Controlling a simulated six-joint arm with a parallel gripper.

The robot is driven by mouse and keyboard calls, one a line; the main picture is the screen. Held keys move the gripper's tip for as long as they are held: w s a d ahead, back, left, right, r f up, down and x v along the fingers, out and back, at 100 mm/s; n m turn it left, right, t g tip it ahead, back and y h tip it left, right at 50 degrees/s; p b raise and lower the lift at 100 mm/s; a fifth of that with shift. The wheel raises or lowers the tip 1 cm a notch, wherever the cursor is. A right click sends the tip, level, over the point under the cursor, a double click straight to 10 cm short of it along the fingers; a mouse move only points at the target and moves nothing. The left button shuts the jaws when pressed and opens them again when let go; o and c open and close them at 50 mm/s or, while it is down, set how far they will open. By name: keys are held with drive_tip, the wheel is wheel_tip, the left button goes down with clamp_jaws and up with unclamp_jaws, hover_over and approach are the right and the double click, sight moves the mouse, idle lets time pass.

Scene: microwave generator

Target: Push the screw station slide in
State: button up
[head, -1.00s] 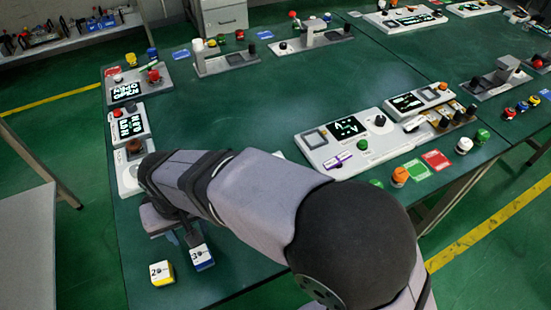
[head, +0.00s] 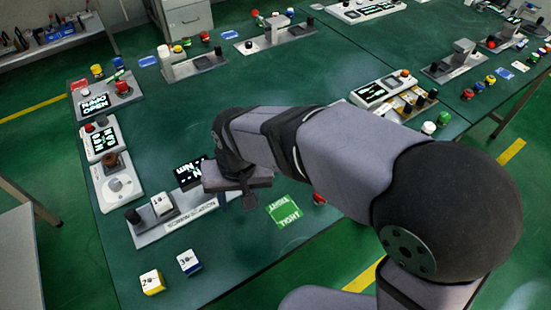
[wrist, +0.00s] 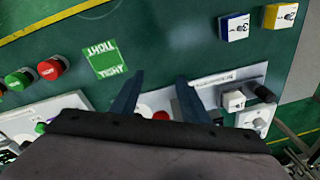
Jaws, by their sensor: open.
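The wrist view shows the white block (wrist: 233,100) and black knob (wrist: 264,93) to the right of the fingers. My gripper (head: 247,196) is open and empty near the station's right end. In the wrist view the gripper (wrist: 156,82) has a red button (wrist: 160,115) between its fingers, farther back. My wrist hides part of the station.
A blue block (head: 189,262) and a yellow block (head: 152,282) sit in front of the station. A green card (head: 285,214) lies right of my gripper. A white panel with a grey knob (head: 115,184) stands at the left table edge. Bare table separates the blocks and the card.

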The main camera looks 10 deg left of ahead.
drive_tip(key=w+d+r+m+t+p, duration=0.1)
drive_tip(key=w+d+r+m+p, duration=0.1)
drive_tip(key=w+d+r, duration=0.4)
drive_tip(key=shift+w+d+m, duration=0.4)
drive_tip(key=shift+w+d, duration=0.05)
drive_tip(key=shift+w, duration=0.3)
drive_tip(key=shift+s+a+f, duration=0.1)
